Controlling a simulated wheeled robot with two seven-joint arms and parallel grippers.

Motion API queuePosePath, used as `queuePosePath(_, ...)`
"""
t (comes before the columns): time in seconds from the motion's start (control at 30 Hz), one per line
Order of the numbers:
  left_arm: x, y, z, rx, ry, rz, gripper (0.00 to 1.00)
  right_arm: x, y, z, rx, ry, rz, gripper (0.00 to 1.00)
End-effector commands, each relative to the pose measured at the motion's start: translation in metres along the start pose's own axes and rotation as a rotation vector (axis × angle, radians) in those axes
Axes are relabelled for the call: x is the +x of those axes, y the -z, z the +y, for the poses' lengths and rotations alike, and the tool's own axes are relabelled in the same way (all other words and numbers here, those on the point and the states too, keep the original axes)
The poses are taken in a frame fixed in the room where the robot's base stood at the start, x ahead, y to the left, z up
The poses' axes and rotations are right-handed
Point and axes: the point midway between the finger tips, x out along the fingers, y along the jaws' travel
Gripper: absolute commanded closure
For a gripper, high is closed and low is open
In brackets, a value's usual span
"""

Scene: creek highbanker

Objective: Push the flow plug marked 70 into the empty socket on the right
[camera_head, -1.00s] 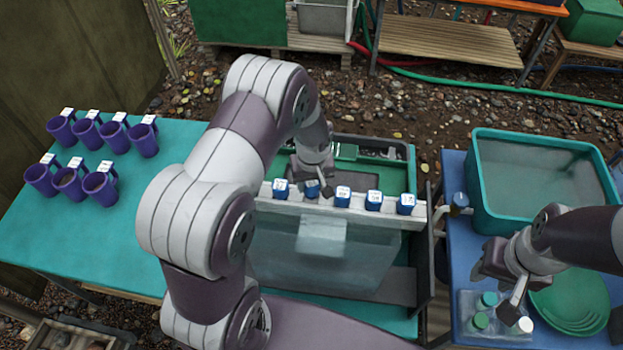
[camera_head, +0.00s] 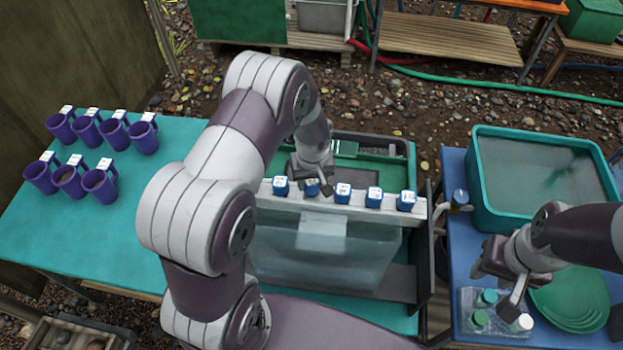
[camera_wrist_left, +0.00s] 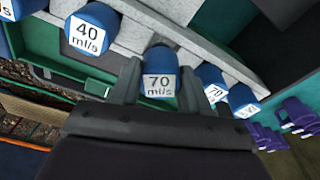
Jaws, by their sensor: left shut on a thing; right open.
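Blue plugs with white labels stand in a row on a pale rail (camera_head: 268,204) in the head view. My left gripper (camera_wrist_left: 160,88) is shut on a blue plug marked 70 ml/s (camera_wrist_left: 158,70), with a finger on each side. In the head view this plug (camera_head: 312,187) is second from the left, partly covered by my gripper. I cannot tell whether it is seated or slightly raised. The left wrist view also shows a 40 ml/s plug (camera_wrist_left: 92,30) and another 70 plug (camera_wrist_left: 212,80). No empty socket is clearly visible. My right gripper (camera_head: 495,280) is open and empty.
A clear tank (camera_head: 330,262) is below the rail. Purple mugs (camera_head: 100,184) stand on the teal table at left. On the blue table at right are a teal tub (camera_head: 480,205), a green pan (camera_head: 570,305) and capped bottles (camera_head: 483,315), close to my right gripper.

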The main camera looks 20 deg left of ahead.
Motion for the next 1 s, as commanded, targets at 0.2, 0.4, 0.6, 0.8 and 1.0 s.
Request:
queuePosePath(0.2,0.002,0.0,0.0,0.0,0.0,0.0,0.87,0.002,0.0,0.0,0.0,0.0,0.0,0.57)
queuePosePath(0.4,0.002,0.0,0.0,0.0,0.0,0.0,0.87,0.002,0.0,0.0,0.0,0.0,0.0,0.57)
queuePosePath(0.6,0.007,-0.001,0.0,0.0,0.0,0.0,0.87,0.006,-0.001,0.0,0.0,0.0,0.0,0.57)
queuePosePath(0.8,0.013,-0.002,0.0,0.0,0.0,0.001,0.87,0.011,-0.001,0.0,0.0,0.0,0.0,0.57)
queuePosePath(1.0,0.012,-0.002,0.0,0.0,0.0,0.001,0.87,0.01,-0.001,0.0,0.0,0.0,0.0,0.57)
